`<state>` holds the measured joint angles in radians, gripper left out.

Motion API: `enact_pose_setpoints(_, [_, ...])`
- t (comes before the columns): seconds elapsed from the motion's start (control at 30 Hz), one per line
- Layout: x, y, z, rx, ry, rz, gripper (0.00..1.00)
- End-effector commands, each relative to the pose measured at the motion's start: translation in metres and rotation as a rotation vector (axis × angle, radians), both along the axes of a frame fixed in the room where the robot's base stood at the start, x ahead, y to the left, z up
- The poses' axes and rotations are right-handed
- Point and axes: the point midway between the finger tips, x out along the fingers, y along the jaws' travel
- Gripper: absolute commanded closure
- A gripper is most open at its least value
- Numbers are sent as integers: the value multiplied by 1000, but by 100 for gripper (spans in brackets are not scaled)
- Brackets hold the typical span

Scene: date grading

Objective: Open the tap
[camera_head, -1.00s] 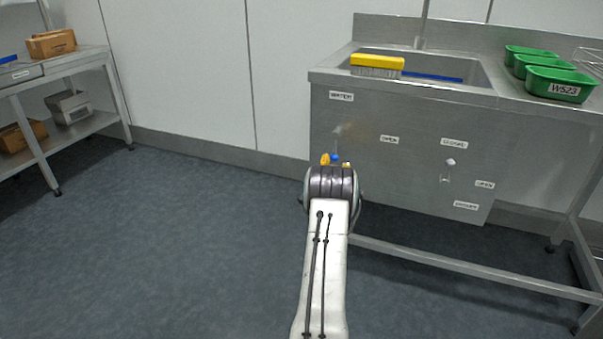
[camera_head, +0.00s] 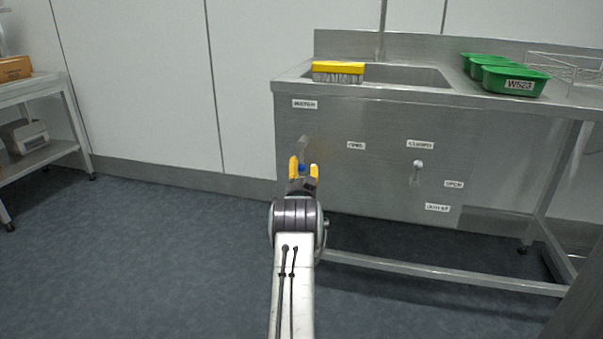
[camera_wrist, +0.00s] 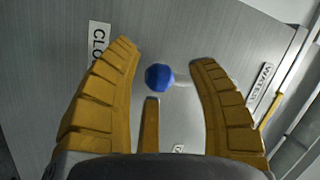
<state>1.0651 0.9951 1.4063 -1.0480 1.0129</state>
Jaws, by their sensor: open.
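The tap's blue knob (camera_head: 302,168) shows between my yellow fingers, in front of the steel sink panel below the "WATER" label (camera_head: 304,104). In the wrist view the blue knob (camera_wrist: 159,77) lies between the fingertips, with a pale stem running to the right. My gripper (camera_head: 304,166) is open, its fingers on both sides of the knob without visible contact. It also shows in the wrist view (camera_wrist: 165,60). An "OPEN" label (camera_head: 356,145) is right of the knob. A partly hidden label starting "CLO" (camera_wrist: 98,45) is at left in the wrist view.
A second lever with a white knob (camera_head: 418,164) is farther right on the panel, between "CLOSED" and "OPEN" labels. A yellow brush (camera_head: 338,68) and green tubs (camera_head: 515,81) are on the sink top. A rack (camera_head: 40,152) stands left. The floor between is clear.

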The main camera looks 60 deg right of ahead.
Motion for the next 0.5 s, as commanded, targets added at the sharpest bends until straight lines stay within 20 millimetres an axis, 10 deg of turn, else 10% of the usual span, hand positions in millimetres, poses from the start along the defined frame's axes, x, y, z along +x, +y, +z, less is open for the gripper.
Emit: enact_pose_setpoints(0.5, [5,-9,2,1,1,0,47])
